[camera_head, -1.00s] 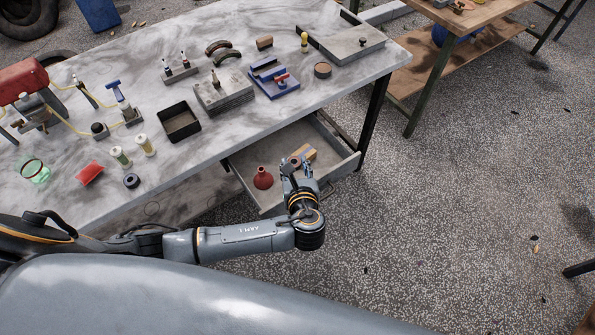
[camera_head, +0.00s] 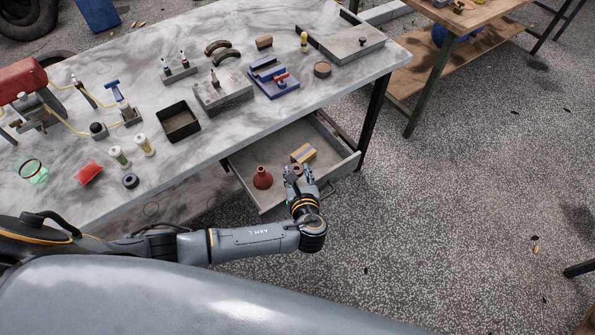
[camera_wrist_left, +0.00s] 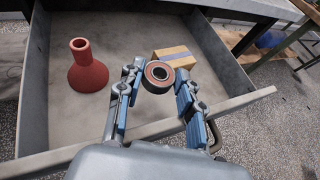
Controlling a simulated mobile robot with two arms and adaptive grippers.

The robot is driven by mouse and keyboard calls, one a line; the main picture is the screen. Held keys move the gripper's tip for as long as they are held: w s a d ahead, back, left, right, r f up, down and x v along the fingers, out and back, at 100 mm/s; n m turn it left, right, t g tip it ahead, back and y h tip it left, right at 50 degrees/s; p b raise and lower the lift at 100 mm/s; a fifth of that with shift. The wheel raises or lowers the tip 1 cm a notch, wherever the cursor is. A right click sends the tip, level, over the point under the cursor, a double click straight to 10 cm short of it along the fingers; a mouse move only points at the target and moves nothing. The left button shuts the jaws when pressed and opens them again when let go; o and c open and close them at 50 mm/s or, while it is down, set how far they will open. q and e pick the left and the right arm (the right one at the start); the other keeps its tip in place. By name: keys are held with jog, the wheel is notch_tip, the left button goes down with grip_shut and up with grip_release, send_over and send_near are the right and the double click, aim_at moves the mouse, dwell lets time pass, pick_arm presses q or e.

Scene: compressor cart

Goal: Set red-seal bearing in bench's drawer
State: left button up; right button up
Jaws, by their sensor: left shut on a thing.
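The red-seal bearing (camera_wrist_left: 158,76) is a dark ring with a reddish face. My left gripper (camera_wrist_left: 157,82) is shut on it, with a finger at each side. In the head view the left gripper (camera_head: 297,172) is at the front edge of the bench's drawer, and the bearing (camera_head: 297,169) shows small between its fingers. The drawer (camera_head: 345,168) is pulled open; its front wall (camera_wrist_left: 60,158) shows in the wrist view. The bearing appears above the drawer, near the front wall; its exact height is hard to tell. My right gripper is not in view.
In the drawer, a red funnel (camera_wrist_left: 87,70) stands at left and a cardboard box (camera_wrist_left: 174,56) with a blue stripe lies behind the bearing. Bare drawer floor (camera_wrist_left: 125,45) shows between and behind them. The bench top (camera_head: 225,130) overhangs the drawer's rear.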

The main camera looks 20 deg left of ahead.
pick_arm(q)
jog(key=shift+f, duration=0.2)
jog(key=o, duration=1.2)
jog(key=shift+s+f, duration=0.1)
jog(key=shift+s, duration=0.05)
jog(key=shift+r, duration=0.3)
jog(key=v, duration=1.2)
jog(key=shift+r, duration=0.35)
